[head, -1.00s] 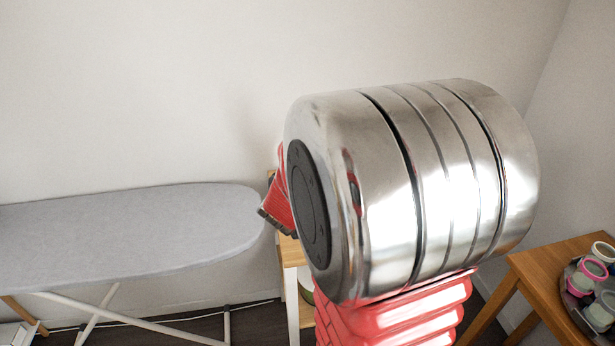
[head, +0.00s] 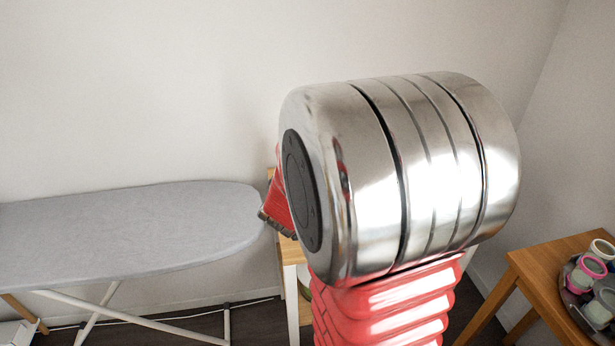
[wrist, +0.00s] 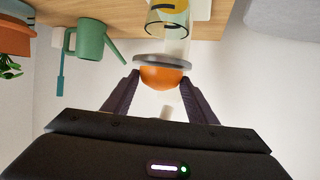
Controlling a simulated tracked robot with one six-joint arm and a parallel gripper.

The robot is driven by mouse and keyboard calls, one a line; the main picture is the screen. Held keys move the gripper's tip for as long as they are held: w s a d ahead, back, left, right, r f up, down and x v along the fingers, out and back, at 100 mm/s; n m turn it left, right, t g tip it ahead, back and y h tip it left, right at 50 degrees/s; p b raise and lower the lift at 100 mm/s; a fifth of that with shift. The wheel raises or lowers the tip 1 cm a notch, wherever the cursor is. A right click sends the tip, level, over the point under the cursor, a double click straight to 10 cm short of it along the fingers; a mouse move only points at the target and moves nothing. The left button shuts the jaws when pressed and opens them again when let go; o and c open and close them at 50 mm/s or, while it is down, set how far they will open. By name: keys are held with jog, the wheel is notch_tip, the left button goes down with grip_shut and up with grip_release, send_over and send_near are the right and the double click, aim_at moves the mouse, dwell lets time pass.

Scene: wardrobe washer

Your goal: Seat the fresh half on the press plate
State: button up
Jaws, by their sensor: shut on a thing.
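In the wrist view, the orange fresh half (wrist: 162,80) shows its rounded side between the two dark fingertips of my gripper (wrist: 160,77), which is shut on it. The grey round press plate (wrist: 150,58) lies directly above the half in the picture, at its edge. I cannot tell whether the two touch. A clear cylinder (wrist: 166,22) with a yellowish rim stands beyond the plate. In the head view, my arm hides the gripper, the half and the plate.
A green watering can (wrist: 89,42) and a potted plant (wrist: 12,40) are left in the wrist view, by a wooden surface (wrist: 115,12). In the head view, an ironing board (head: 120,235) is left and a side table (head: 530,265) with a tray of jars right.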

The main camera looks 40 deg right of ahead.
jog(key=shift+f, duration=0.25)
jog(key=o, duration=1.2)
jog(key=shift+c, duration=0.2)
jog(key=shift+o, duration=0.5)
jog(key=shift+o, duration=1)
jog(key=shift+r, duration=0.15)
jog(key=shift+r, duration=4.8)
jog(key=v, duration=1.3)
jog(key=shift+s+a, duration=0.25)
jog(key=shift+a, duration=0.05)
